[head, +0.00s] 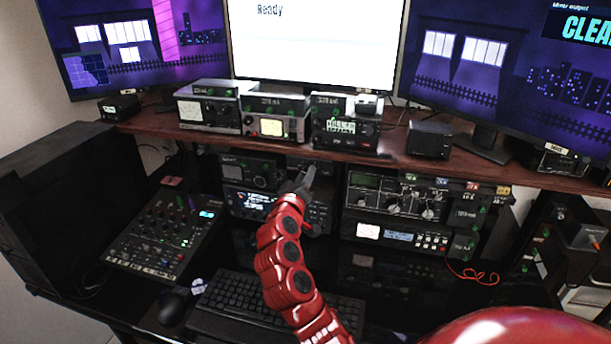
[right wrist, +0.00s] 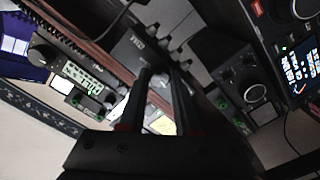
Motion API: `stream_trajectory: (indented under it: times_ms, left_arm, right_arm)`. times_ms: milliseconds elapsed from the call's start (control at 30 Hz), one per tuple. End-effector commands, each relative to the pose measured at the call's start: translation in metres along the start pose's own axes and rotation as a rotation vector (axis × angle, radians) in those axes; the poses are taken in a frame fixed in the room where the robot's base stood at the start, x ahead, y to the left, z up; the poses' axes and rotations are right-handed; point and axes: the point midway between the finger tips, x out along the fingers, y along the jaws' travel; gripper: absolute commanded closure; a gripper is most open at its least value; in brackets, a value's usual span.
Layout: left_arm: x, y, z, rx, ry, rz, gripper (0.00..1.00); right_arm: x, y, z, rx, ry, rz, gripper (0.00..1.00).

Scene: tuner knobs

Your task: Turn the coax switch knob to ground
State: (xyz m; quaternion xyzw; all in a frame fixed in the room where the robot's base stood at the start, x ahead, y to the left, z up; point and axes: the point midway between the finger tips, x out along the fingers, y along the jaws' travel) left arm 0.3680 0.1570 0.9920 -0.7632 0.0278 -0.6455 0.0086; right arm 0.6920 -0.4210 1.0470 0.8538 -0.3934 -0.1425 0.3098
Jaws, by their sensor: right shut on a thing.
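My right gripper (head: 306,180) reaches up under the shelf at the middle of the desk. In the right wrist view, its two dark fingers (right wrist: 160,72) are close together, with their tips at a small dark box (right wrist: 134,46) with pale lettering. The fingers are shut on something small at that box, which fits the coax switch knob. The knob itself is hidden by the fingers, so I cannot read its position or see a ground mark. My left gripper is in neither view.
A radio (head: 252,203) with a lit screen stands left of the gripper. A tuner with large knobs (head: 392,197) stands to the right. The wooden shelf (head: 395,160) passes just above. A keyboard (head: 235,300) and mixer (head: 165,235) lie below.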

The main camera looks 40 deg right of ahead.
Motion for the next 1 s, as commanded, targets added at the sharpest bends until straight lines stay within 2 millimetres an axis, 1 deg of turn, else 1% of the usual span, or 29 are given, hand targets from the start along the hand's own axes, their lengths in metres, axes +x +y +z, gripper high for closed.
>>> stream_trajectory:
  times_ms: [467,500,667,1000]
  left_arm:
    - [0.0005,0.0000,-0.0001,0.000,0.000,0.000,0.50]
    - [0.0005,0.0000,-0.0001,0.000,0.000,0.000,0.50]
    - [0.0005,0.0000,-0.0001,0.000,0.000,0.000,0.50]
    - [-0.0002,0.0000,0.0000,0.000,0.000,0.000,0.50]
  right_arm:
    - [0.0000,-0.0001,0.0002,-0.018,-0.001,0.000,1.00]
    - [0.0000,-0.0002,0.0003,-0.018,-0.001,0.000,0.66]
    - [0.0000,-0.0001,0.0003,-0.018,-0.001,0.000,0.38]
    - [-0.0023,-0.0003,0.0003,-0.017,0.000,0.000,0.38]
